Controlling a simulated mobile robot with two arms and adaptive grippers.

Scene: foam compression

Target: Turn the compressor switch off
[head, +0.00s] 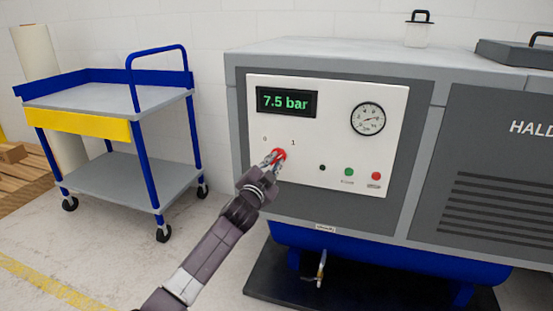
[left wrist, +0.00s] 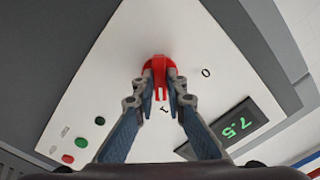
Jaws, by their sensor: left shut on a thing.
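The red rotary compressor switch (head: 281,154) is on the white control panel (head: 330,92), below the marks 0 and 1. In the left wrist view the switch (left wrist: 160,66) sits between my fingertips, and its grip bar seems to point toward the 1 mark. My left gripper (head: 273,160) reaches the panel from the lower left. In the left wrist view my left gripper (left wrist: 161,90) is shut on the switch, with one finger on each side. The fingers hide part of the switch in the head view. My right gripper is not in view.
The panel's display (head: 286,101) reads 7.5 bar, with a round gauge (head: 368,119) to its right. Small black, green (head: 349,172) and red (head: 376,176) buttons are at the lower right. A blue and grey cart (head: 110,95) stands left of the compressor.

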